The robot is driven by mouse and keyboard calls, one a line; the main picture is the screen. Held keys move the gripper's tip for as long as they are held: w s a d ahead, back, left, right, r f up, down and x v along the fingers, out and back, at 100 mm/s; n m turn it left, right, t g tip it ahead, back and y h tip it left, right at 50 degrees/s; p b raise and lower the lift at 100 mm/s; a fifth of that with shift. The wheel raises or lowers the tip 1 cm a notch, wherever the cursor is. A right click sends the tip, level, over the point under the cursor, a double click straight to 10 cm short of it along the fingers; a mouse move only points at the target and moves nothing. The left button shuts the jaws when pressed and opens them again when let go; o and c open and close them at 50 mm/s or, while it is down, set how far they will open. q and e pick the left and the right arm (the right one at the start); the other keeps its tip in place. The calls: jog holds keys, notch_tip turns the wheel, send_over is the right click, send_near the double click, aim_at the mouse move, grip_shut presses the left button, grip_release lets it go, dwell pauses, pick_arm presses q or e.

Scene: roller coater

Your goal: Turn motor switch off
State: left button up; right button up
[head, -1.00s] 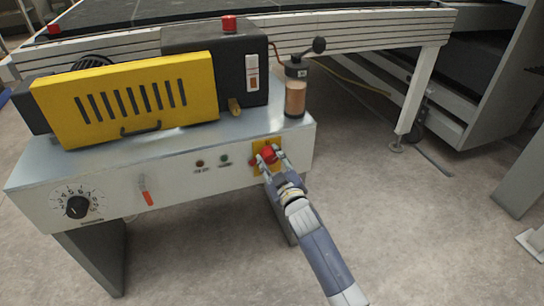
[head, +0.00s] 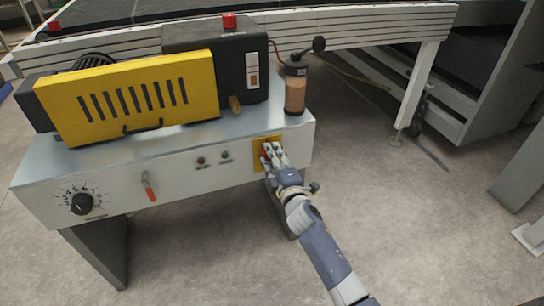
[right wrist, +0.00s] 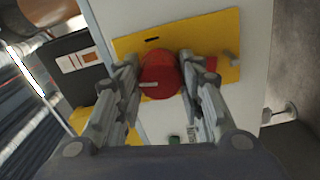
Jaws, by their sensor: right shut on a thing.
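The motor switch is a red knob (right wrist: 160,76) on a yellow plate (right wrist: 220,48), on the front panel of the roller coater. In the head view the yellow plate (head: 259,142) shows at the panel's right end, and the knob is mostly hidden by my fingers. My right gripper (head: 271,152) is at the knob. In the right wrist view my right gripper (right wrist: 162,80) has a finger on each side of the knob and is shut on it. A white mark shows on the knob's face. My left gripper is not in view.
The panel also has a numbered dial (head: 82,203), a red-tipped lever (head: 149,188) and two small indicator lights. A yellow slotted guard (head: 130,98) and a bottle of brown liquid (head: 295,88) stand on top. A conveyor (head: 350,25) runs behind.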

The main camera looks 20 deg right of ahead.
jog(key=shift+n, duration=1.1)
jog(key=o, duration=1.1)
jog(key=shift+c, duration=0.2)
jog(key=s, duration=1.2)
jog(key=shift+d, duration=0.15)
